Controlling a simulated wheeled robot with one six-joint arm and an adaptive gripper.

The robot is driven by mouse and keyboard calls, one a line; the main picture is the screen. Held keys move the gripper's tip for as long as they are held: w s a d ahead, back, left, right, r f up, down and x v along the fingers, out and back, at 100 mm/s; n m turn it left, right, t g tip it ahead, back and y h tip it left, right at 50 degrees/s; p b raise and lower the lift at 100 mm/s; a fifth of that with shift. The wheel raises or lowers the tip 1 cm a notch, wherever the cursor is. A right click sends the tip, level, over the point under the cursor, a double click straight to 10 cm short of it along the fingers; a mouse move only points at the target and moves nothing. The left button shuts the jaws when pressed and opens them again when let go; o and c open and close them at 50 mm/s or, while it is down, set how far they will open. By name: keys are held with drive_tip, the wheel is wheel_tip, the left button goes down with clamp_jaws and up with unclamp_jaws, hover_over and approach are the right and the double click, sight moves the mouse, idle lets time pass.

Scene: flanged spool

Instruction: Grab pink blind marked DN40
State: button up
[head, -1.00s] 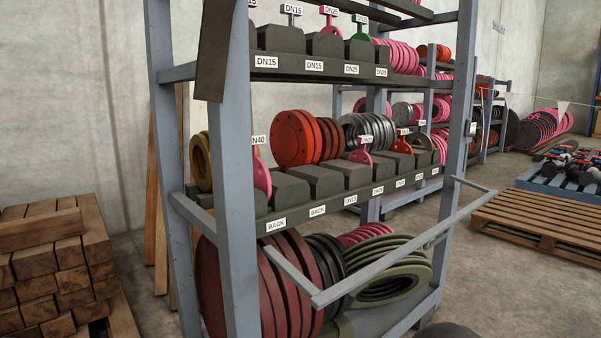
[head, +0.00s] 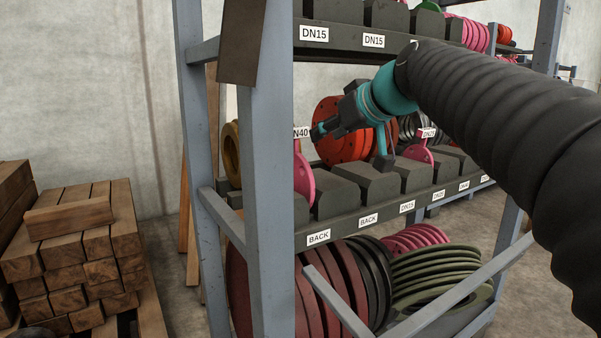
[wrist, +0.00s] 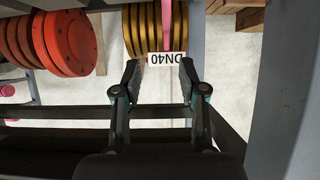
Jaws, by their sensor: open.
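The pink blind (head: 304,182) stands upright on the middle shelf in the head view, partly hidden by the blue-grey post. Its white DN40 tag (head: 302,132) is at the top of its handle, cut off by the post. In the wrist view the pink handle (wrist: 167,22) is edge-on and the DN40 tag (wrist: 166,58) reads upside down. My gripper (wrist: 160,76) is open and empty, its fingertips spread to either side of the tag's lower edge in the picture. In the head view my gripper (head: 319,133) is close beside the tag. I cannot tell the exact gap.
The rack post (head: 268,170) stands just left of my gripper. Red discs (head: 338,145) are behind it, and brown-gold discs (wrist: 140,30) lie beyond the tag. Dark blocks (head: 365,180) line the shelf below. The upper shelf (head: 345,42) runs overhead. Stacked timber (head: 75,240) is at left.

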sight(297, 146)
drive_tip(key=x, duration=0.7)
drive_tip(key=shift+a+f, duration=0.15)
drive_tip(key=shift+a, duration=0.15)
drive_tip(key=shift+a+p+x, duration=0.25)
drive_tip(key=shift+p+x, duration=0.4)
drive_tip(key=shift+x, duration=1.95)
clamp_jaws()
drive_tip(key=shift+r, duration=0.45)
